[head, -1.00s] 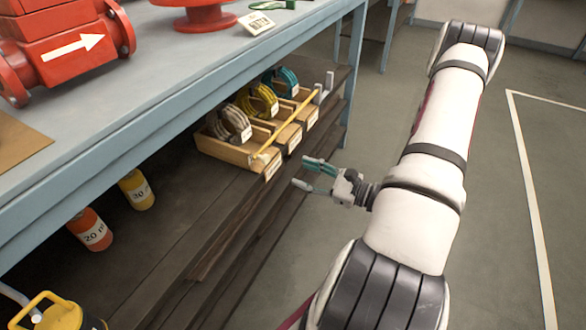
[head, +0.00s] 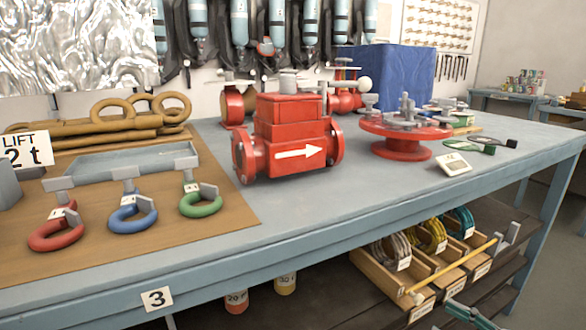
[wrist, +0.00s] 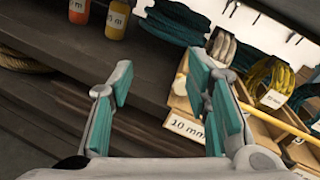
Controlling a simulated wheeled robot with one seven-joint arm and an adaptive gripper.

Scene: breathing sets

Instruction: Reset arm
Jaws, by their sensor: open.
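My gripper (head: 468,315) shows only in part at the bottom edge of the head view, just in front of the lower shelf's wooden bins. In the wrist view my gripper (wrist: 160,82) has its two teal-padded fingers spread apart with nothing between them. The right finger overlaps the view of a wooden bin (wrist: 182,104) with a 10 mm label; I cannot tell if they touch. The rest of my arm is out of the head view.
A blue-grey workbench (head: 300,226) carries a red valve (head: 290,130), a red flanged part (head: 403,146) and coloured rings. Below, a yellow rod (head: 455,263) lies across the bins (head: 385,277) of coils. Bottles (wrist: 117,18) stand on the dark shelf (wrist: 60,45).

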